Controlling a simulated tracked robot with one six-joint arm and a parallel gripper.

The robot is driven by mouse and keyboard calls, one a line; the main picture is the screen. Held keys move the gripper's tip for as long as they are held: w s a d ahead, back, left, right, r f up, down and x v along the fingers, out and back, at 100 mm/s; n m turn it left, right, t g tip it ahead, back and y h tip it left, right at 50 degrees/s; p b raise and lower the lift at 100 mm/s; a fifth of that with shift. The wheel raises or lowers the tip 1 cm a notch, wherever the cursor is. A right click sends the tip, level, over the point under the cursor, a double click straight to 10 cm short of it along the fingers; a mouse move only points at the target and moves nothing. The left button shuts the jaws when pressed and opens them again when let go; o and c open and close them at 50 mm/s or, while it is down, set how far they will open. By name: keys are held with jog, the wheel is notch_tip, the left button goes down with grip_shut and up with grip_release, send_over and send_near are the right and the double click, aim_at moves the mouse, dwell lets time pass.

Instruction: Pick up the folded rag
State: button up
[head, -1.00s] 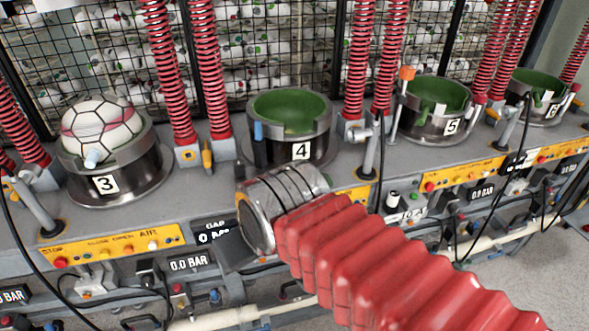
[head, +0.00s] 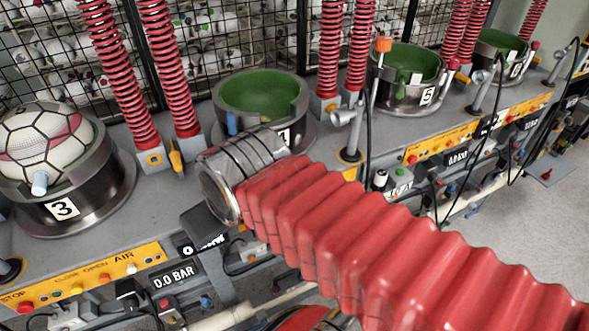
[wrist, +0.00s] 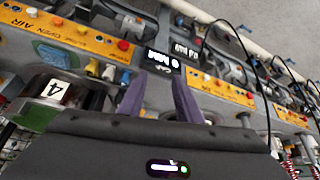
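A flat blue-green patch (wrist: 57,54), which looks like the folded rag, lies on the grey bench at the left of the wrist view. It is beside the yellow AIR panel and near press 4. I cannot make out the rag in the head view, where my red bellows arm covers part of the bench. My gripper (wrist: 158,82) shows two purple fingers standing apart in the wrist view, with nothing held between them. The patch is off to the left of the fingers, not between them.
Press 3 (head: 75,205) holds a ball; press 4 (head: 262,130) and press 5 (head: 405,95) show empty green cups. Red springs (head: 172,80), an upright lever (head: 377,75) and black cables stand around them. The yellow button panel (head: 85,278) runs along the front edge.

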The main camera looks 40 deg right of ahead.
jog(key=shift+o, duration=1.4)
jog(key=shift+w+d+r, duration=0.1)
jog(key=shift+w+d, duration=0.05)
jog(key=shift+d, duration=0.05)
jog(key=o, duration=0.9)
jog(key=shift+m+g+h, duration=0.5)
jog(key=shift+m+g, duration=0.1)
jog(key=shift+m, duration=0.3)
jog(key=w+d+r, duration=0.1)
jog(key=d, duration=0.2)
jog(key=w+d, duration=0.2)
jog(key=d, duration=0.1)
jog(key=w+d+r, duration=0.1)
jog(key=d, duration=0.3)
jog(key=shift+w+r, duration=0.3)
jog(key=shift+c, duration=0.2)
jog(key=w+d+m+g, duration=0.1)
jog(key=d, duration=1.4)
jog(key=shift+d+r+m, duration=0.3)
jog(key=shift+d+r, duration=0.1)
jog(key=shift+f, duration=0.1)
jog(key=shift+x, duration=4.25)
jog(key=shift+f, duration=0.1)
jog(key=shift+x, duration=2.5)
